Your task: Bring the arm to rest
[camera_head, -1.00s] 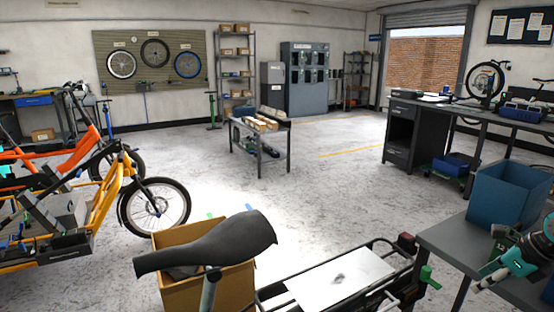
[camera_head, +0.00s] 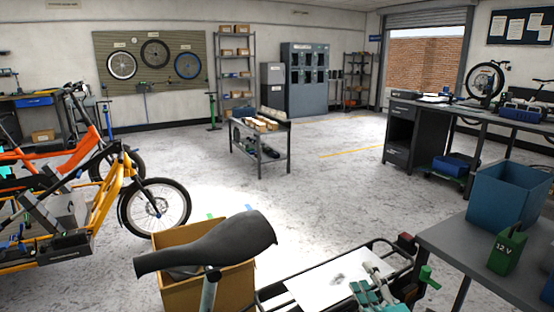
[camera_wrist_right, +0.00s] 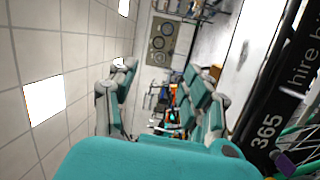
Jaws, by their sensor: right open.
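My right gripper (camera_head: 369,286) shows its teal fingers at the bottom of the head view, in front of the white plate on the rear rack of the near bike. In the right wrist view its two fingers (camera_wrist_right: 160,98) stand apart with nothing held between them. A green battery marked 12 V (camera_head: 508,250) stands upright on the grey table at the right, apart from the gripper. My left gripper cannot be made out in either view.
The near bike's black saddle (camera_head: 215,244) and rack (camera_head: 392,289) fill the bottom middle. A blue bin (camera_head: 510,195) stands on the grey side table (camera_head: 470,262). A cardboard box (camera_head: 190,286) is behind the saddle. Orange and yellow bikes (camera_head: 110,190) stand left.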

